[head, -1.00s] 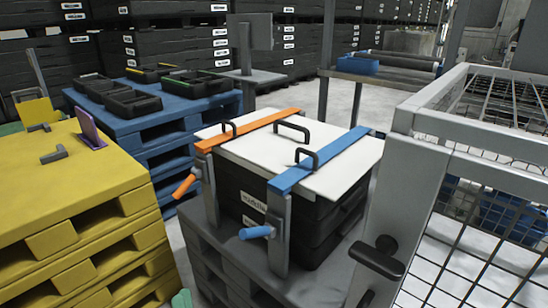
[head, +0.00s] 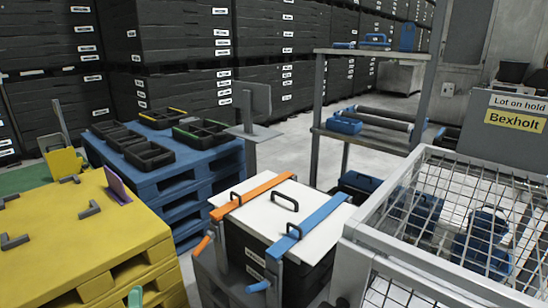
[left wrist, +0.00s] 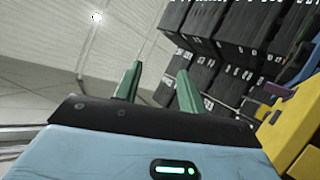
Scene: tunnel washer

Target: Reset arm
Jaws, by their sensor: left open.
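My left gripper shows in the left wrist view (left wrist: 158,90) as two green fingers standing well apart, with nothing between them. It points up and away toward the stacked black crates and the pale ceiling. In the head view only a green fingertip of the left gripper (head: 136,297) shows at the bottom edge, in front of the yellow pallet stack (head: 85,235). The rest of the left gripper is out of that picture. My right gripper is in neither view.
A black crate with a white lid (head: 290,215), an orange strap (head: 250,195) and a blue strap (head: 310,228) stands right of the yellow stack. A wire cage (head: 400,240) fills the lower right. Blue pallets (head: 165,180) with black trays (head: 150,153) stand behind.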

